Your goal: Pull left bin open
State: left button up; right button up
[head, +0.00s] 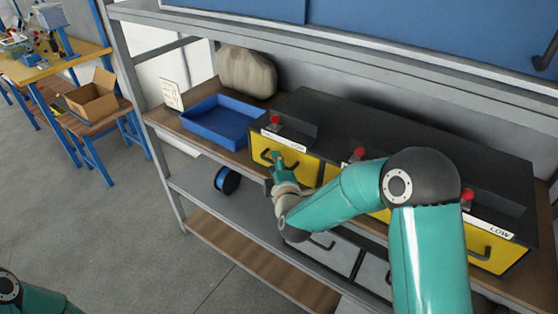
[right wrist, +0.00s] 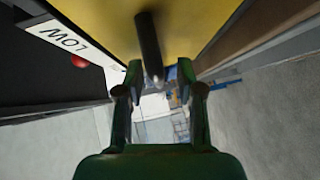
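The left bin (head: 310,170) has a yellow front with a dark bar handle (head: 291,162) and stands at the left end of the black bin row, looking shut. My right gripper (head: 277,158) is at this handle. In the right wrist view the yellow front (right wrist: 195,22) fills the top, and the handle (right wrist: 149,45) reaches down between the two fingertips (right wrist: 160,73). The fingers are apart, with a gap on the right side of the handle. My left gripper is out of view; only a piece of my left arm shows at the lower left.
A blue tray (head: 222,120) and a beige rounded object (head: 246,72) are on the shelf left of the bins. A black and blue spool (head: 227,181) is on the shelf below. More yellow bins (head: 490,252) continue right. Open floor (head: 120,215) lies left.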

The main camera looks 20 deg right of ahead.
jog(key=shift+w, duration=0.25)
grip_shut()
